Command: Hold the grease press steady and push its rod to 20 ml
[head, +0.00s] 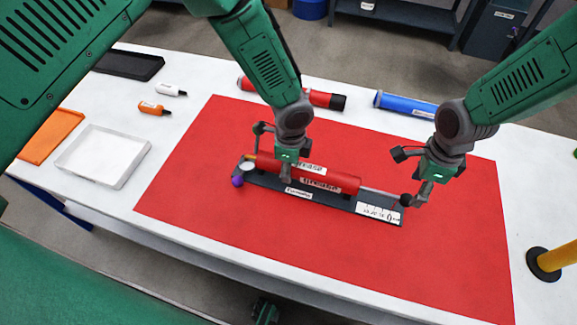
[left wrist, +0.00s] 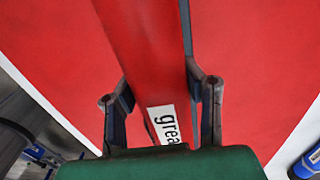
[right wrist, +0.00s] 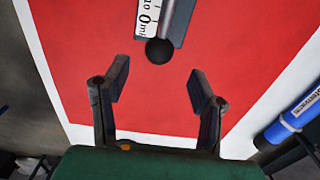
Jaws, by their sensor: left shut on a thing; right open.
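The grease press is a red cylinder (head: 330,178) labelled "grease", lying on a dark base (head: 330,201) on the red mat. Its grey rod (head: 379,193) sticks out to the right and ends in a dark round knob (head: 405,200), beside a white scale (head: 378,212). My left gripper (head: 275,150) is shut around the cylinder; the left wrist view shows the red barrel (left wrist: 145,50) between its fingers. My right gripper (head: 412,178) is open at the rod's end. In the right wrist view the knob (right wrist: 159,51) lies ahead of the open fingers, apart from them.
A red tube (head: 325,99) and a blue tube (head: 405,105) lie behind the mat. A white tray (head: 103,156), an orange tray (head: 48,134), a black tray (head: 128,64) and small bottles (head: 153,108) are at left. A yellow post (head: 555,260) stands at right. The mat's front is clear.

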